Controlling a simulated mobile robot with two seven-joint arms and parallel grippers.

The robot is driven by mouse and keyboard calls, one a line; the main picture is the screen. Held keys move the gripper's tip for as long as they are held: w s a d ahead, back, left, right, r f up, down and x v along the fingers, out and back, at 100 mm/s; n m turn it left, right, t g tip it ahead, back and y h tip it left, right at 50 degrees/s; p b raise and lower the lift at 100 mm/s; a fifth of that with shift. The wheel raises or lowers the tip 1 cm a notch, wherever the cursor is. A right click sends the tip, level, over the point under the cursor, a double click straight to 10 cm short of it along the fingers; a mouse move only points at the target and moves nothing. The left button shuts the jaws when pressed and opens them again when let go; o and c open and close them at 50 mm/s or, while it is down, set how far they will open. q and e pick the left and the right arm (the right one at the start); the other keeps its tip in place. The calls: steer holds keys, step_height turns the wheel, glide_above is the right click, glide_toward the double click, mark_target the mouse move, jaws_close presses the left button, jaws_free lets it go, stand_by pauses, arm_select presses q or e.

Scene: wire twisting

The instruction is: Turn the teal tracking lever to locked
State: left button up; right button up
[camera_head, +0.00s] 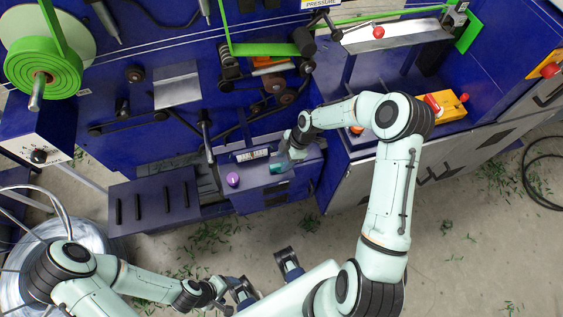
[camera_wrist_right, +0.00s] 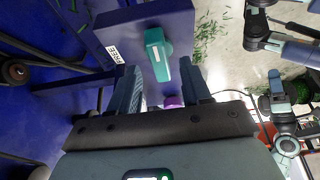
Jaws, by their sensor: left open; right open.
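The teal tracking lever (camera_head: 277,168) sits on a dark blue box at the middle of the machine. In the right wrist view the lever (camera_wrist_right: 157,52) lies just ahead of the fingertips, and a white label reading FREE (camera_wrist_right: 111,54) is to its left. My right gripper (camera_wrist_right: 162,76) is open, its two fingers spread either side of the lever's near end; I cannot tell whether they touch it. In the head view the right gripper (camera_head: 288,158) partly covers the lever. My left gripper (camera_head: 267,277) is open and empty over the floor at the bottom.
A purple knob (camera_head: 233,180) stands left of the lever; it also shows between the fingers in the right wrist view (camera_wrist_right: 173,101). A slotted dark blue box (camera_head: 154,200) is further left. Rollers and a green strip reel (camera_head: 42,66) are behind. The floor in front holds green scraps.

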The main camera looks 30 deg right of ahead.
mark_target(280, 166)
steer(key=shift+x, duration=1.35)
jaws_close()
